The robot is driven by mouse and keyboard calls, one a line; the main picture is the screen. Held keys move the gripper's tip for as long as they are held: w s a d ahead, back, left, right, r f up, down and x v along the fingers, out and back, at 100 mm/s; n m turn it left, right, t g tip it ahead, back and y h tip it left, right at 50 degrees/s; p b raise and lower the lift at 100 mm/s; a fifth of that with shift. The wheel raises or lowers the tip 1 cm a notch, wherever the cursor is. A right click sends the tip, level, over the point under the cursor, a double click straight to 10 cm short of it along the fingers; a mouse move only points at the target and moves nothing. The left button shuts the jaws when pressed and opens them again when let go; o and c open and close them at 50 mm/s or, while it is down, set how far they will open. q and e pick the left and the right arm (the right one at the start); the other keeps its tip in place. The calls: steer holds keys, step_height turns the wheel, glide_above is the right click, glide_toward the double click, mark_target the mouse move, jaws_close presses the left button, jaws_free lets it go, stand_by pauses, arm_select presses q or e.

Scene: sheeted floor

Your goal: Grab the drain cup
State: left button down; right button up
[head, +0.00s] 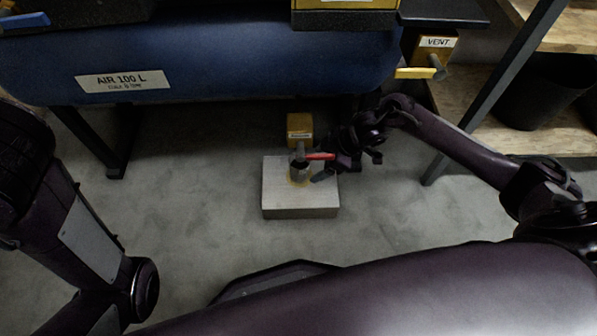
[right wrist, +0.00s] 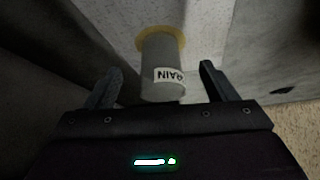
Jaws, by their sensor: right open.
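The drain cup (head: 299,174) is a small grey cylinder standing on a pale block under the blue tank. In the right wrist view the cup (right wrist: 162,72) carries a white label reading "DRAIN" and has a yellow ring at its far end. My right gripper (head: 326,168) is at the cup's right side in the head view. Its fingers are open, and in the right wrist view one shows to each side of the cup, with gaps between. My left arm shows at the left of the head view, but its gripper does not.
The pale block (head: 300,212) stands on the grey floor. A red lever (head: 320,156) and a yellow valve block (head: 300,127) sit just above and behind the cup. The blue tank (head: 220,60) overhangs behind. A shelf stands at the right; floor in front is clear.

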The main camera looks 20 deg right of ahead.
mark_target(299, 166)
steer(key=shift+w+a+f+b, duration=0.1)
steer(key=shift+w+a+b, duration=0.15)
steer(key=shift+a, duration=0.3)
steer(key=shift+w+a+b, duration=0.15)
steer(key=shift+w+a, duration=0.2)
steer(key=shift+a, duration=0.2)
steer(key=b+x, duration=0.4)
steer(key=x, duration=0.1)
steer(key=shift+w+a, duration=0.15)
steer(key=shift+a, duration=0.1)
steer(key=c, duration=1.1)
